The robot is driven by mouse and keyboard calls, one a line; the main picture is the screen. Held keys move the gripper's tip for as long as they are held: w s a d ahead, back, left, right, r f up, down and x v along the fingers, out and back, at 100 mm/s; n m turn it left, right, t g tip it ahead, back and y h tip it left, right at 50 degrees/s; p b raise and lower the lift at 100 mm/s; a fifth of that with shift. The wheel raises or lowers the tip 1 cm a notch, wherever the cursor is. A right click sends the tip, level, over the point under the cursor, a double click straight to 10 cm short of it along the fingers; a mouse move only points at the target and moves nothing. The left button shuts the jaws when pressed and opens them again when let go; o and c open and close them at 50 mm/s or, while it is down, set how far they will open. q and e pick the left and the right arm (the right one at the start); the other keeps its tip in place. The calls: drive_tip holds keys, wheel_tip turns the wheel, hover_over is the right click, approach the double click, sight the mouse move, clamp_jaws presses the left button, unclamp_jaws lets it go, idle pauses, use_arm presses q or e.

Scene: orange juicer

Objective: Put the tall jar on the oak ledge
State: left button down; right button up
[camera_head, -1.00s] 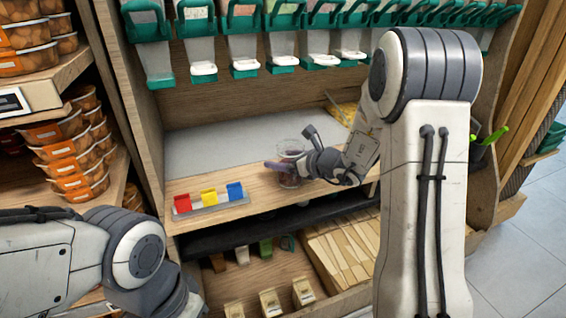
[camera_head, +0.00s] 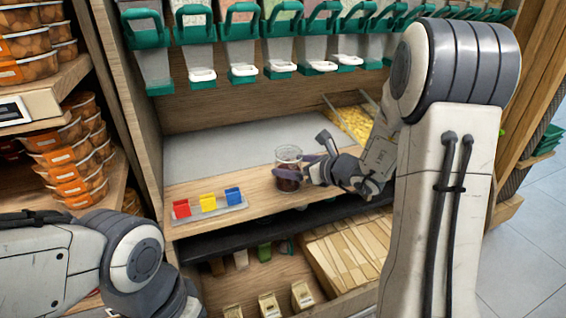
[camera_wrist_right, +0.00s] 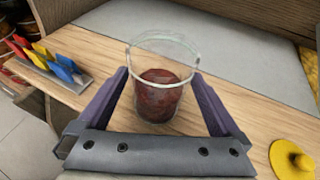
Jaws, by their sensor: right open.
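The tall jar (camera_head: 288,172) is clear glass with a dark red filling in its lower part. It stands upright on the oak ledge (camera_head: 330,180), near the front edge. In the right wrist view the jar (camera_wrist_right: 160,88) stands between the two purple fingers of my right gripper (camera_wrist_right: 162,95), with a visible gap at each side. My right gripper (camera_head: 300,172) is open at the jar's right side in the head view. My left arm shows at the lower left, but its gripper is out of view.
A small rack with red, yellow and blue clips (camera_head: 208,204) stands left on the ledge. A yellow lidded knob (camera_wrist_right: 292,160) lies right of the gripper. Dispensers with green handles (camera_head: 240,45) hang above. A grey panel (camera_head: 235,150) lies behind the ledge.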

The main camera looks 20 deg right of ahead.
drive_tip(key=p+v, duration=0.1)
drive_tip(key=v, duration=0.6)
drive_tip(key=shift+s, duration=0.1)
